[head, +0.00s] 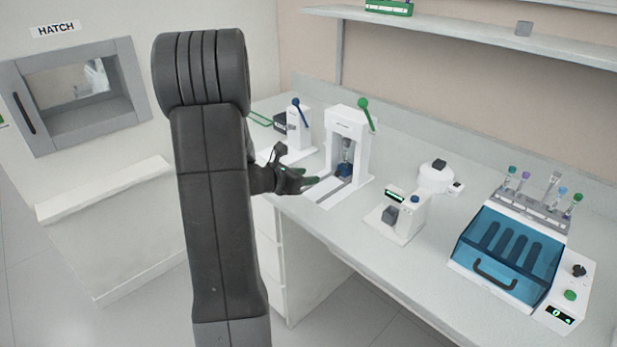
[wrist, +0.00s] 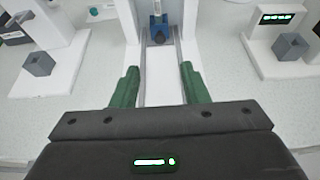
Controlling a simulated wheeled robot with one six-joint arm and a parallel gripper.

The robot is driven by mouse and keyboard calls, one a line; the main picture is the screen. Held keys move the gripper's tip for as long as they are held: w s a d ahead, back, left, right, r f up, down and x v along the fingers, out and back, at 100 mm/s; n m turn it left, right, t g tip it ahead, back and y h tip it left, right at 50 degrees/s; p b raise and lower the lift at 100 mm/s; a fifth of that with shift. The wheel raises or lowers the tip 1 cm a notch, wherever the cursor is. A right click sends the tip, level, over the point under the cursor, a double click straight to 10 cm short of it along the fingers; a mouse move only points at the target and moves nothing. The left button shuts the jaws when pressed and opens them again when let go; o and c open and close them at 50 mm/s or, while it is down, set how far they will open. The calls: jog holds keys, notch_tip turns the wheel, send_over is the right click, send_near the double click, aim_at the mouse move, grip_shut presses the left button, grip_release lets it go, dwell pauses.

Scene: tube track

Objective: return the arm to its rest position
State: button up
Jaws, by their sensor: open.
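My arm stands up in front of the head camera and hides part of the bench's left end. My gripper (head: 312,183) is at the bench's front edge, before a white press-like device (head: 348,135) with a green-knobbed lever. In the wrist view my gripper (wrist: 158,88) shows two green fingers spread apart with nothing between them. Beyond the fingers lies the device's white slide track, with a blue holder (wrist: 158,28) at its far end. A tube stands in that holder, apart from my fingers.
A device with a blue-knobbed lever (head: 299,130) stands left of the press. A small device with a display (head: 398,215) stands to the right. Farther right are a blue-lidded machine (head: 510,250) and a rack of capped tubes (head: 535,205). A hatch (head: 75,95) is on the left wall.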

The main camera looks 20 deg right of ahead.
aim_at(336, 173)
jog(key=p+x, duration=0.3)
jog(key=x, duration=1)
jog(key=shift+w+d+f, duration=0.2)
jog(key=shift+d, duration=0.05)
jog(key=shift+a+p, duration=0.3)
jog(key=shift+p, duration=0.05)
